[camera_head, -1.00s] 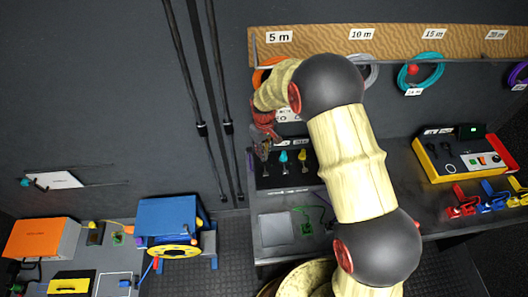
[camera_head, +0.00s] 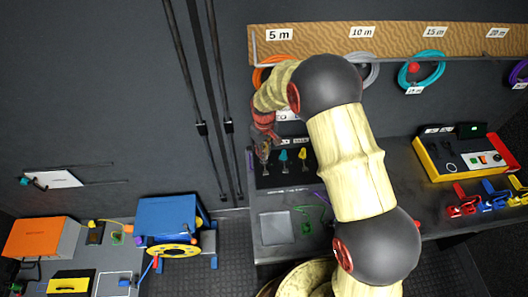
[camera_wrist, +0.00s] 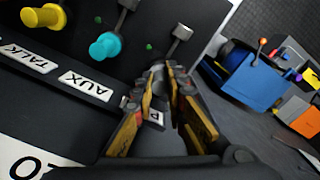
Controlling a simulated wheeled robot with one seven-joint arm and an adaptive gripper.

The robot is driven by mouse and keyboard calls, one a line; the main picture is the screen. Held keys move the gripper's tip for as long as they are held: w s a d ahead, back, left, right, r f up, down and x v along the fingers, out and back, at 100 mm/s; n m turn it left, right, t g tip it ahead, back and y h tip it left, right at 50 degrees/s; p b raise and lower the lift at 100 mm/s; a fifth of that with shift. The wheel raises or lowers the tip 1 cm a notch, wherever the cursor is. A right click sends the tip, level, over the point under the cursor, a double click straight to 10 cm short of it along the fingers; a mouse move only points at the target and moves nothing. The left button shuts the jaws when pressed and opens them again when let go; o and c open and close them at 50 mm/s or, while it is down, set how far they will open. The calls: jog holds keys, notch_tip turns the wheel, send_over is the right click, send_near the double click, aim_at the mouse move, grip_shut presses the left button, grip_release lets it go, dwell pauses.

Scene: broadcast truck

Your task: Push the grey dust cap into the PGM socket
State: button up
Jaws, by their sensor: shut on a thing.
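My gripper (camera_wrist: 164,72) is shut in the wrist view, its fingertips together on a small grey piece, which I take to be the grey dust cap (camera_wrist: 158,70). The fingers hide most of it. The tips are close to the dark socket panel (camera_wrist: 100,45), above a white label (camera_wrist: 155,117) that shows a "P" and is partly covered by a finger. The PGM socket is hidden behind the fingertips, so I cannot tell whether the cap touches it. In the head view my gripper (camera_head: 264,152) is at the left end of the panel.
A cyan cap (camera_wrist: 105,46) sits by the AUX label and a yellow cap (camera_wrist: 44,17) by TALK. A grey tab (camera_wrist: 181,33) stands just beyond my fingertips. A blue reel unit (camera_head: 167,215) is across a floor gap at left.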

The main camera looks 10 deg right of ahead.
jog(key=shift+f+b, duration=0.3)
jog(key=shift+f, duration=0.3)
jog(key=o, duration=0.9)
jog(key=shift+r, duration=3.8)
